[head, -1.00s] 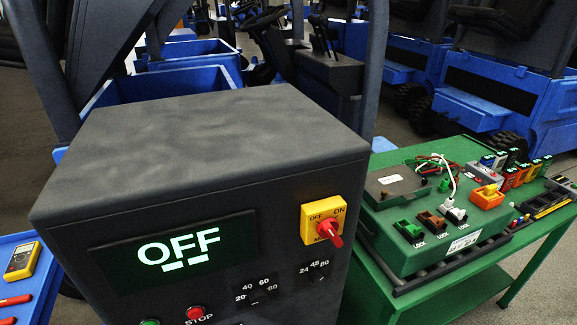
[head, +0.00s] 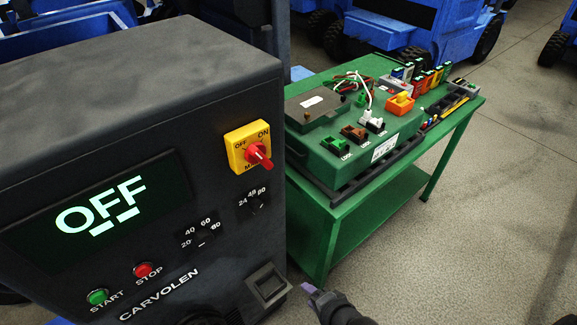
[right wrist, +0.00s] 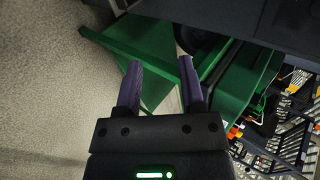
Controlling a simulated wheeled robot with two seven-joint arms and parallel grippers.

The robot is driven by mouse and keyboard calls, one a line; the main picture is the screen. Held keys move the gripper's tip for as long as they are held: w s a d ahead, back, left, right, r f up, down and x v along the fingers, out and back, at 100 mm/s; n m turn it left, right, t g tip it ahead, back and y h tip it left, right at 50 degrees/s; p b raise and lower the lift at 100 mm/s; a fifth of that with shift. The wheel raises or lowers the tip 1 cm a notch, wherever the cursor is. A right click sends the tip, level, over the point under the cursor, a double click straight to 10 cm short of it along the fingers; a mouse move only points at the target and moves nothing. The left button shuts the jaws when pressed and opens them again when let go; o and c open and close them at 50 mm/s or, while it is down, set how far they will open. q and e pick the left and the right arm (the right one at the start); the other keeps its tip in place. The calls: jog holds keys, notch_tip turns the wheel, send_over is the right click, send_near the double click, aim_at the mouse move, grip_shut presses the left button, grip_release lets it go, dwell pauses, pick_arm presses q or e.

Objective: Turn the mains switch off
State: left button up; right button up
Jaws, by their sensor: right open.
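The mains switch is a red knob (head: 258,155) on a yellow plate (head: 241,142), on the upper right of the dark cabinet's front. The plate has OFF at its upper left and ON at its upper right. The knob's handle sticks out toward the lower right; I cannot tell which mark it is set to. My right gripper (head: 311,289) is low at the bottom of the head view, below and right of the switch and apart from it. In the right wrist view its two purple fingers (right wrist: 161,85) are spread and empty. My left gripper is out of view.
The cabinet (head: 130,75) has a lit display (head: 100,208) reading OFF, a green START button (head: 98,297) and a red STOP button (head: 143,269). A green table (head: 345,222) with a battery-like green case and connectors stands right of it. Floor at the right is clear.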

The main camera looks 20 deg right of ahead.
jog(key=w+a+r+m+t+y+p, duration=0.1)
jog(key=w+r+m+t, duration=0.15)
jog(key=r, duration=0.65)
jog(key=w+r+m+t+y+p, duration=0.1)
jog(key=w+r+m+t, duration=0.2)
jog(key=r, duration=0.6)
jog(key=m+t+y+p, duration=0.2)
jog(key=m, duration=0.4)
send_near(259, 156)
jog(key=x, duration=1)
jog(key=shift+w+a, duration=0.1)
jog(key=shift+w, duration=0.1)
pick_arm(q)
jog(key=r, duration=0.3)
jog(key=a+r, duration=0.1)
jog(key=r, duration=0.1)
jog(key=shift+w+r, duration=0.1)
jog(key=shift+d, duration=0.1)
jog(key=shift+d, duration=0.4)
pick_arm(e)
grip_shut()
jog(key=shift+n, duration=0.25)
